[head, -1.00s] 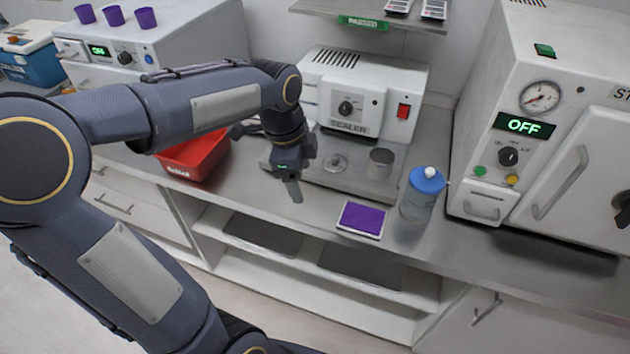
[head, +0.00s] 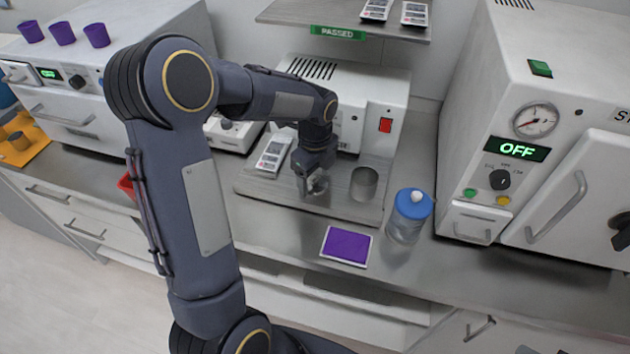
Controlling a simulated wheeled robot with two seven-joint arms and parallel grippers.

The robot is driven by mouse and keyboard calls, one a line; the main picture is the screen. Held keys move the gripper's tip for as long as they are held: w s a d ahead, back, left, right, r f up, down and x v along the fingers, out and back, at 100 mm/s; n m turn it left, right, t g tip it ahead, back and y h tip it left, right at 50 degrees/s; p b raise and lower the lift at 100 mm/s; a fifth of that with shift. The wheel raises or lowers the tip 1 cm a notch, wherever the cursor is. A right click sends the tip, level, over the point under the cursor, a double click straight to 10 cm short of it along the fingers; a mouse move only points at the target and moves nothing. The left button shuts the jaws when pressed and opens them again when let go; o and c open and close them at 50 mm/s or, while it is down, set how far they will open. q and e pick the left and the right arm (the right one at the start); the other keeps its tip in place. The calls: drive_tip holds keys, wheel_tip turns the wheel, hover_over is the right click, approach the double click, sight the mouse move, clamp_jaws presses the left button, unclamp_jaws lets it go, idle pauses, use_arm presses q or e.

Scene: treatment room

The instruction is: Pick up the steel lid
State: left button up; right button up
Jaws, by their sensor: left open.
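The steel lid (head: 319,186) is a small round shiny disc on the flat metal plate in front of the sealer, partly hidden by my gripper. My left gripper (head: 309,190) points down right at the lid, with its jaws open. I cannot tell whether the fingers touch the lid. A steel cup (head: 364,184) stands just right of the lid, on the same plate (head: 270,188). My right gripper is not in view.
The white sealer (head: 385,100) stands behind the plate. A white handheld device (head: 272,155) lies left of the lid. A purple-topped pad (head: 346,246) and a blue-capped jar (head: 408,216) stand in front and right. A shelf (head: 340,18) hangs above.

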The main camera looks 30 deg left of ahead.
use_arm(q)
drive_tip(key=shift+s, duration=0.1)
drive_tip(key=c, duration=1.3)
drive_tip(key=shift+s+f, duration=0.1)
drive_tip(key=shift+f, duration=0.05)
clamp_jaws()
